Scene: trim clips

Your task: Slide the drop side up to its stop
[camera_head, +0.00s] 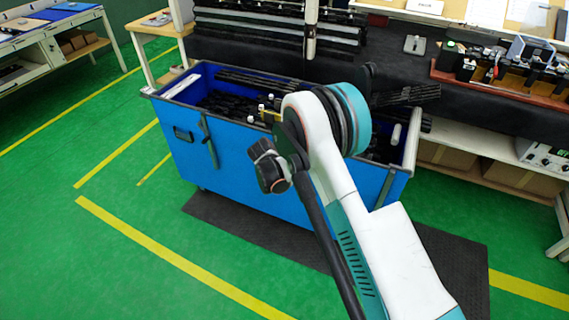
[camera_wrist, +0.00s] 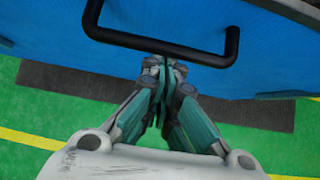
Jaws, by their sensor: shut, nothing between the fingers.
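The blue drop side (camera_head: 235,165) is the near long wall of a blue crate cart; my arm hides its right middle part. How high it sits relative to its stop I cannot tell. In the wrist view the blue panel (camera_wrist: 60,60) fills the top and carries a black bar handle (camera_wrist: 160,42). My gripper (camera_wrist: 165,66) is shut and empty, with its fingertips at the lower edge of the handle's bar, around its middle. Whether they touch it I cannot tell. In the head view my arm hides the fingertips.
The crate (camera_head: 188,85) holds many black parts. A smaller black handle (camera_head: 183,133) and a grey upright strap (camera_head: 208,140) are on its left front. A dark mat (camera_head: 450,260) lies beneath.

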